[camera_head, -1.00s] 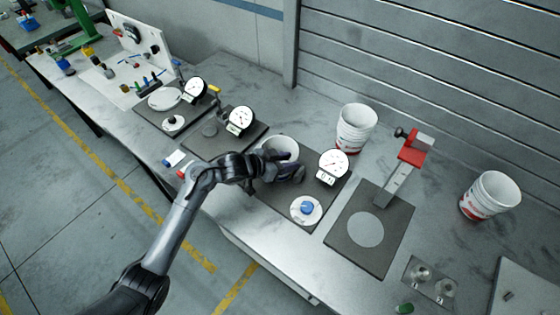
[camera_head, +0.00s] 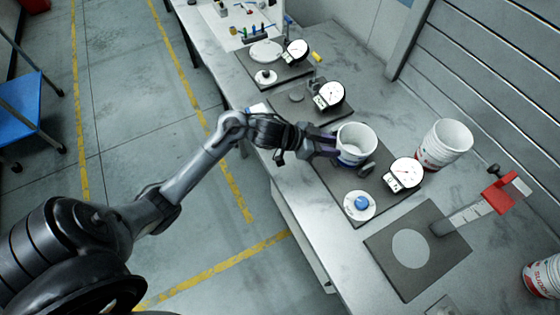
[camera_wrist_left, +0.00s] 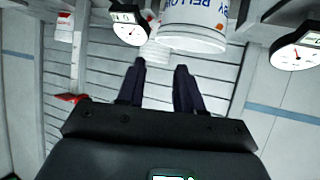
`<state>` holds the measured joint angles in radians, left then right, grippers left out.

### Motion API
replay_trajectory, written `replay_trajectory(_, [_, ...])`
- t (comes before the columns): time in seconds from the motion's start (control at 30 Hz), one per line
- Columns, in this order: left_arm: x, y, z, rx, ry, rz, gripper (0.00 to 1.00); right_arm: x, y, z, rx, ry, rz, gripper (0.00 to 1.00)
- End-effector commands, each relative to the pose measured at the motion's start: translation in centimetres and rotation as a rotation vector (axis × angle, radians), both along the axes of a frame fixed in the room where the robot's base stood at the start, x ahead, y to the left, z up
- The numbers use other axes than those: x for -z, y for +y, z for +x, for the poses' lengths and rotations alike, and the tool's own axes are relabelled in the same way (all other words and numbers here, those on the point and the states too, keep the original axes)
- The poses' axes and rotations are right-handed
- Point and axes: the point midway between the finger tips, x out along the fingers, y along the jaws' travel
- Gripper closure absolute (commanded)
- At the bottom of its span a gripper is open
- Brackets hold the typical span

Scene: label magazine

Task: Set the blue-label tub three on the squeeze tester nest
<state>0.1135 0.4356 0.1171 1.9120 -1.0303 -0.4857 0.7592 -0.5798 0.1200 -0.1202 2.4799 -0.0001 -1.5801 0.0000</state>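The white tub with the blue label (camera_head: 356,143) stands upright at the back left of the nearest dial tester's dark base (camera_head: 387,213). It hides what is directly under it. It also shows with blue lettering at the top of the left wrist view (camera_wrist_left: 194,22). My left gripper (camera_head: 322,141) is beside the tub, on its left. In the left wrist view my left gripper (camera_wrist_left: 160,66) has its fingers apart, with nothing between them and the tub beyond the tips. A white dial (camera_head: 406,173) stands right of the tub. My right gripper is not in view.
A white disc with a blue knob (camera_head: 359,206) lies on the base in front. A red-labelled tub stack (camera_head: 446,141) stands behind right. A red-topped post fixture (camera_head: 500,192) is farther right. Two more dial testers (camera_head: 331,95) (camera_head: 297,49) stand farther back.

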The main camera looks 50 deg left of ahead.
Motion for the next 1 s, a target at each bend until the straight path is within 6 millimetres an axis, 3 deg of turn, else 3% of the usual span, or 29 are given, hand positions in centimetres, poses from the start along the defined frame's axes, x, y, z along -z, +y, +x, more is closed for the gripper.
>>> replay_trajectory(0.17, [3.7, -1.2, -3.0, -0.123, 0.026, 0.116, 0.64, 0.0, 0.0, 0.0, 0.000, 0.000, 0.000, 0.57])
replay_trajectory(0.27, [6.0, -1.4, -6.6, -0.230, 0.095, 0.206, 0.64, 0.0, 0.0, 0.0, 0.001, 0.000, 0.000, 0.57])
replay_trajectory(0.5, [9.5, -1.3, -18.8, -0.396, 0.439, 0.330, 0.64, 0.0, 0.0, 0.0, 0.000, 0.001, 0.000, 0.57])
replay_trajectory(0.63, [10.1, -1.6, -24.0, -0.415, 0.606, 0.336, 0.64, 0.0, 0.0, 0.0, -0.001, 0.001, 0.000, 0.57])
replay_trajectory(0.8, [10.1, -1.9, -26.8, -0.414, 0.701, 0.330, 0.64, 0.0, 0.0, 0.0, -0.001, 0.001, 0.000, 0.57])
replay_trajectory(1.0, [10.1, -1.9, -26.9, -0.412, 0.706, 0.332, 0.64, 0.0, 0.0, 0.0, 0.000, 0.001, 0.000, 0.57])
